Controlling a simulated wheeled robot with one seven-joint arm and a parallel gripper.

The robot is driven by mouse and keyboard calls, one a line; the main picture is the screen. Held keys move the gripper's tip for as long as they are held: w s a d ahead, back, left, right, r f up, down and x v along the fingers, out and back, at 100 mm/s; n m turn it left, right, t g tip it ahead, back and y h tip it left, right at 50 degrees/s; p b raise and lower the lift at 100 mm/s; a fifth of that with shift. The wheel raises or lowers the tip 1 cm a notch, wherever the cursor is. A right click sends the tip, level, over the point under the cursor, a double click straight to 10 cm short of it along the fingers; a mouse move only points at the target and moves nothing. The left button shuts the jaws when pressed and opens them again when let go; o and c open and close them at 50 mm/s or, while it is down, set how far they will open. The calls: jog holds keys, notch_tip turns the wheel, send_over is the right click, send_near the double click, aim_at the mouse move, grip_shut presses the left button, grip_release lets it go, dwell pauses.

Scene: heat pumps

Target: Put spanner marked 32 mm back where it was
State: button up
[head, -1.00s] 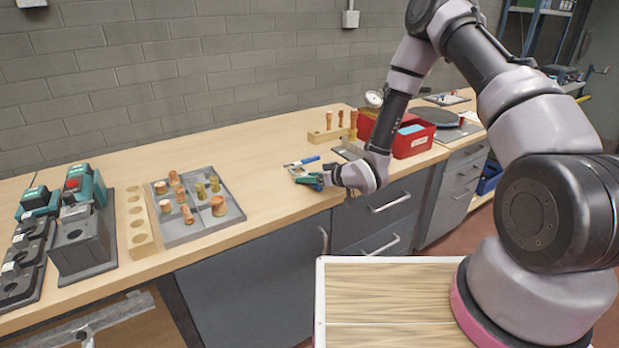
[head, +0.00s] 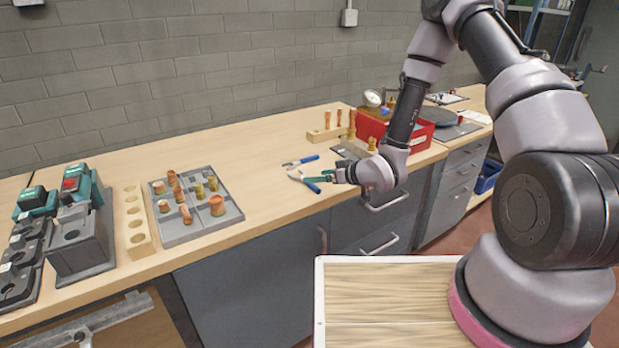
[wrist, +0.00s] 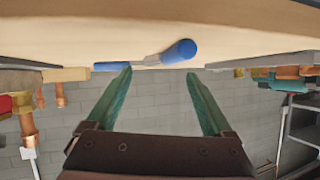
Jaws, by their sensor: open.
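My gripper (head: 322,178) is over the front part of the bench, its green fingers apart with nothing held. In the wrist view the gripper (wrist: 158,76) has its fingers spread, and the gap between them is empty. Two blue-handled hand tools lie on the bench just left of the fingers: a rear one (head: 300,161) and a front one (head: 311,186) with a grey end. The wrist view shows a blue handle and grey metal (wrist: 178,52) beyond the fingertips. I can read no 32 mm marking, so I cannot tell which, if either, is the spanner.
A grey tray (head: 178,238) with copper fittings and a wooden block with holes (head: 137,222) stand at left. A wooden holder with copper pieces (head: 318,136) is behind the tools. A red bin (head: 419,137) stands at right. Bench between tray and tools is clear.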

jog(key=v, duration=0.7)
jog(key=w+d+r+m+h, duration=0.3)
jog(key=d+r+m+h, duration=0.35)
jog(key=d+r, duration=1.15)
jog(key=s+d+r+m+h, duration=0.2)
jog(key=s+r+m+h, duration=0.1)
jog(key=s+r, duration=0.95)
jog(key=s+a+r+m+g+y, duration=0.1)
jog(key=s+r+m+y, duration=0.1)
jog(key=s+r, duration=0.4)
jog(key=s+m, duration=0.1)
jog(key=s, duration=0.3)
jog(key=shift+s+a+r, duration=0.2)
jog(key=shift+s+r, duration=0.1)
jog(key=shift+s, duration=0.1)
